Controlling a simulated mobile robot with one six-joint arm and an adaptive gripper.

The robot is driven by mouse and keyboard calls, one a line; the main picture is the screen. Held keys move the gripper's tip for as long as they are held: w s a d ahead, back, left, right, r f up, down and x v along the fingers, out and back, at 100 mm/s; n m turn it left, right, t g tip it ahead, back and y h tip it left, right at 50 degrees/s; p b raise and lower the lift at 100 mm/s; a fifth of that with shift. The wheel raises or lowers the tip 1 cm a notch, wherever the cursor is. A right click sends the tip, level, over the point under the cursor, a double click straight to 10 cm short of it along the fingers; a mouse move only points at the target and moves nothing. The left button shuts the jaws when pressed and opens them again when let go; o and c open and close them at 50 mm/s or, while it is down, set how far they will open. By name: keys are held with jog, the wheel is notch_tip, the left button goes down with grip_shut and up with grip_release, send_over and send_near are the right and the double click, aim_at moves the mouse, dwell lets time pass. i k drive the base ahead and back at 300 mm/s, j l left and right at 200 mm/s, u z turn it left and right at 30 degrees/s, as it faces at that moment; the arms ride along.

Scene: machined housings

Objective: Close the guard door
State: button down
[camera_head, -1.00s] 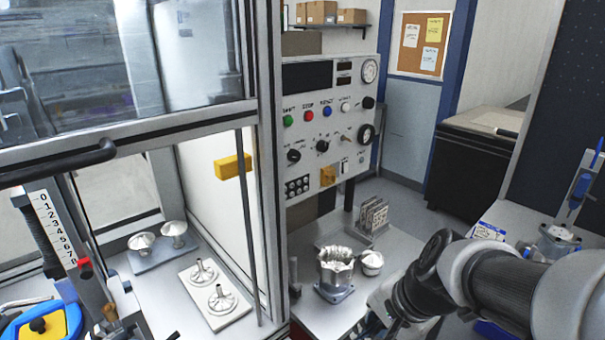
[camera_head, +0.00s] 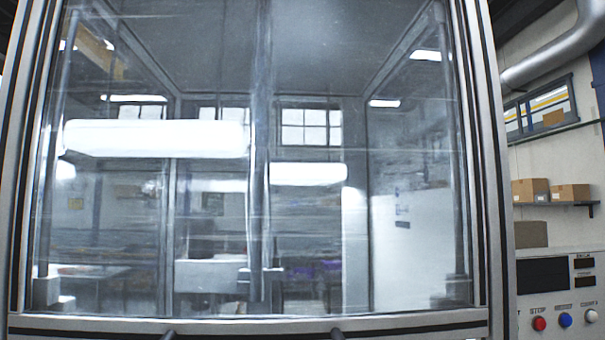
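The guard door (camera_head: 300,220) fills most of the view as a clear, reflective panel in a metal frame. Its bottom rail (camera_head: 255,324) runs across the lower part of the picture. The opening below the rail is out of view, so I cannot tell how far down the door is. My gripper is not in view.
The control panel (camera_head: 560,285) with red, blue and white buttons stands right of the enclosure frame (camera_head: 488,150). Cardboard boxes (camera_head: 550,192) sit on a wall shelf behind it. A large pipe (camera_head: 555,50) runs at the upper right.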

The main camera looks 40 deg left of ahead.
aim_at(25, 290)
jog(key=u, duration=1.7)
